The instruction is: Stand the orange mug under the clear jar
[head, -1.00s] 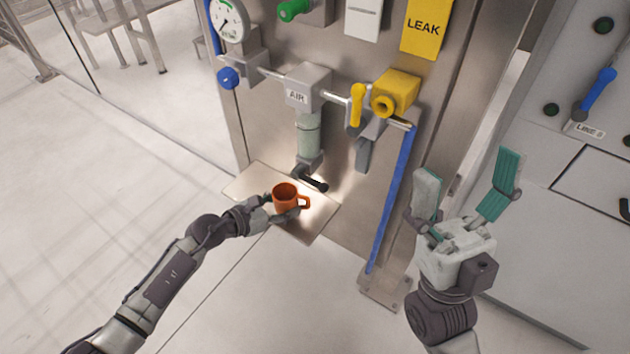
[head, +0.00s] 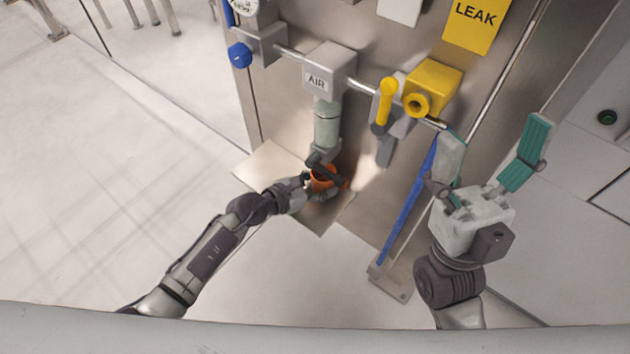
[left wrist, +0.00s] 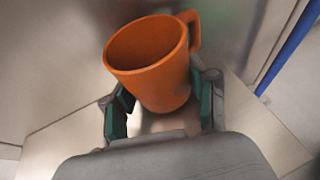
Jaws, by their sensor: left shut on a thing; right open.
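The orange mug (head: 318,184) is under the clear jar (head: 327,122), partly hidden by the dark valve handle at the jar's bottom. In the left wrist view the mug (left wrist: 158,72) is tilted in the picture, its handle toward the upper right. My left gripper (head: 312,190) is shut on the mug's body; its green pads (left wrist: 160,112) lie on either side. I cannot tell whether the mug touches the metal plate (head: 270,165) below. My right gripper (head: 485,160) is open and empty, in front of the panel at right.
The AIR block (head: 328,72) sits above the jar on a horizontal pipe. A yellow valve (head: 432,85) and a blue hose (head: 408,205) are to the right. A blue knob (head: 239,55) is at left.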

